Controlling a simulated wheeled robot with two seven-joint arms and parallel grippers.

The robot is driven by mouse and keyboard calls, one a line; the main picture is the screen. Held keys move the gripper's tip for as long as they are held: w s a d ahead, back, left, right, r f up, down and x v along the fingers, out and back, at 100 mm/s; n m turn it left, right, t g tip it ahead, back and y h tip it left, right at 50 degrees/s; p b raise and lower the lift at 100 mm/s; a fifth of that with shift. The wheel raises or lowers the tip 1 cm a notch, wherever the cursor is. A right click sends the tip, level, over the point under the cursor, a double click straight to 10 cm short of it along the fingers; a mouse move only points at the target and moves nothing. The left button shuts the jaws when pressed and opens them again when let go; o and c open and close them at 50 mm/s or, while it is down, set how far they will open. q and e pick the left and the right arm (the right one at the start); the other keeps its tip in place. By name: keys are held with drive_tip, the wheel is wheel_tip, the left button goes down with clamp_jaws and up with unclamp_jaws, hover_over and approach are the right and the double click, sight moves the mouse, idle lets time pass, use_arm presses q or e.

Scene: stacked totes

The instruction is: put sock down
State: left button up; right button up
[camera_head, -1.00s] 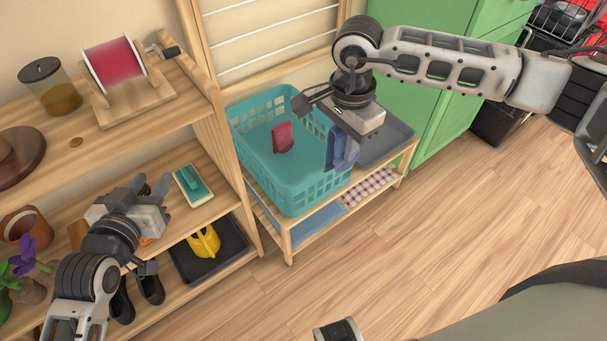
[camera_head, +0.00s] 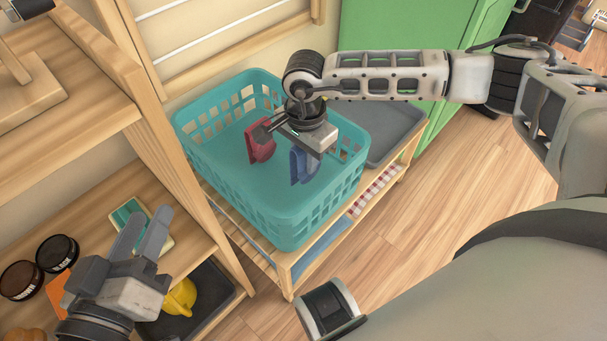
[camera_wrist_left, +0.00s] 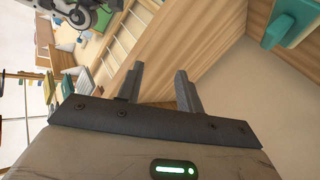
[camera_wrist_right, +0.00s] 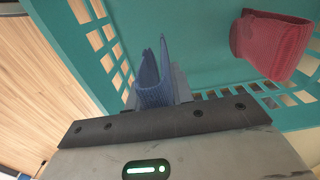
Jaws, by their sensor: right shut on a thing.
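My right gripper (camera_head: 301,152) is over the inside of the teal basket (camera_head: 285,225) and shut on a blue sock (camera_head: 303,168). The sock hangs below the jaws within the basket walls; I cannot tell whether it touches the bottom. In the right wrist view the blue sock (camera_wrist_right: 154,82) stands between the fingers, with the teal wall beside it. A red sock (camera_head: 261,146) is in the basket, left of the blue one; it also shows in the right wrist view (camera_wrist_right: 272,42). My left gripper (camera_head: 141,233) is open and empty in front of the wooden shelves.
The basket stands on a low wooden rack (camera_head: 290,278), with a grey tray (camera_head: 392,128) to its right. Wooden shelves (camera_head: 80,130) at left hold jars, a teal-and-white item and a yellow thing. A green cabinet (camera_head: 400,28) is behind. The floor at right is clear.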

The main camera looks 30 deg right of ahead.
wheel_tip(320, 180, down, 5)
drive_tip(key=shift+b, duration=0.9)
use_arm(q)
drive_tip(key=shift+d+r+n+t+h, duration=0.15)
drive_tip(key=shift+r+n+t+h, duration=0.15)
drive_tip(key=shift+r+h, duration=0.1)
drive_tip(key=shift+w, duration=0.15)
use_arm(e)
drive_tip(key=shift+f, duration=0.1)
drive_tip(key=o, duration=0.8)
use_arm(q)
drive_tip(key=shift+w+r, duration=0.15)
drive_tip(key=shift+r, duration=0.1)
use_arm(e)
drive_tip(key=shift+o, duration=0.8)
